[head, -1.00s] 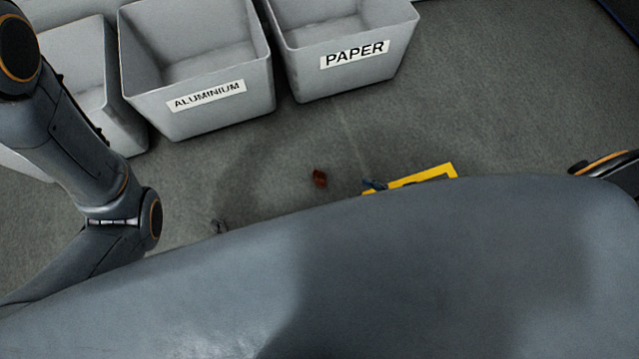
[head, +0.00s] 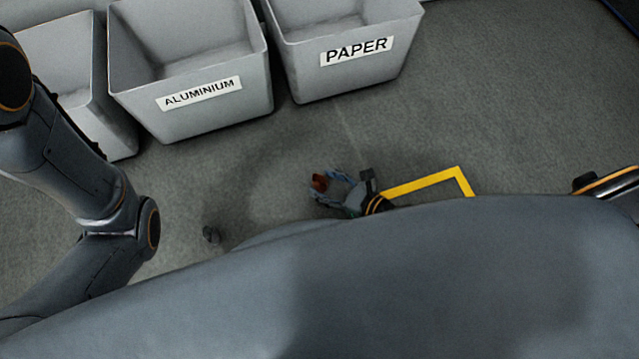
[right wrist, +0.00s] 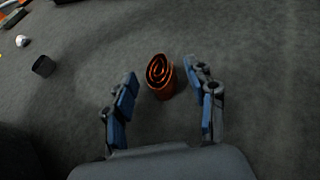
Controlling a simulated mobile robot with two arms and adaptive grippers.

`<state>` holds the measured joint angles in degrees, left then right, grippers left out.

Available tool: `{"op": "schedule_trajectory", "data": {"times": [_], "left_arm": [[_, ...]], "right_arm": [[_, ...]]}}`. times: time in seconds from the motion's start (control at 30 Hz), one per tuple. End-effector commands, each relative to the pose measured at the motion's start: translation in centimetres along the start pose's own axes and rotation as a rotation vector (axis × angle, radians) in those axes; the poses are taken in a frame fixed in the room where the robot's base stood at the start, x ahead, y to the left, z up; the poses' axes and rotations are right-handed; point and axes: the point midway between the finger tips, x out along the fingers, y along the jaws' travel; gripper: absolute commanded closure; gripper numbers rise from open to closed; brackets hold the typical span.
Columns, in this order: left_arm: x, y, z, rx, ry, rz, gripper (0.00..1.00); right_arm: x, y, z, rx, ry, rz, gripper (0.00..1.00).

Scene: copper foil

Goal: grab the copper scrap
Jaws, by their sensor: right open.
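The copper scrap (head: 320,182) is a small reddish-brown piece on the grey floor, in front of the bins. In the right wrist view it is a rolled coil of copper foil (right wrist: 161,78), its spiral end showing. My right gripper (head: 326,187) is open, with its blue-padded fingers on either side of the scrap. In the right wrist view the fingertips (right wrist: 162,80) stand apart with visible gaps to the coil; I see no contact. My left arm comes in from the left, bent at the elbow, and its gripper is out of view.
Grey bins stand at the back, including the ALUMINIUM bin (head: 190,115) and the PAPER bin (head: 350,75). A yellow floor marking (head: 425,182) lies right of my right gripper. A small dark object (head: 211,234) lies left of it. Floor between scrap and bins is clear.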

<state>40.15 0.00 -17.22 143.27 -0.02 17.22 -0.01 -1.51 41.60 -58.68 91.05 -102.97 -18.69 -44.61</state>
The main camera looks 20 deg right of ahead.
Motion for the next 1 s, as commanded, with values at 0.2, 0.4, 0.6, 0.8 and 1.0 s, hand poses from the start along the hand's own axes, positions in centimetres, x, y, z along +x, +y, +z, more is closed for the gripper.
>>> {"op": "schedule_trajectory", "data": {"times": [0.2,0.4,0.6,0.8,1.0], "left_arm": [[-0.6,0.1,-0.2,0.000,0.000,0.000,0.60],[-0.6,0.1,-0.2,0.000,-0.001,0.000,0.60],[-0.6,0.1,-0.2,0.000,-0.001,0.000,0.60],[-0.6,0.1,-0.1,0.000,-0.001,0.000,0.60],[-0.4,0.1,-0.1,0.000,-0.001,0.000,0.60]], "right_arm": [[1.9,0.0,-0.1,0.001,0.001,-0.001,0.44],[1.9,0.0,0.0,0.000,0.001,-0.001,0.44],[1.9,0.0,0.0,0.000,0.001,-0.001,0.85],[1.9,0.0,0.0,0.000,0.001,-0.001,1.00],[1.8,0.0,0.1,0.000,0.002,-0.001,1.00]]}}
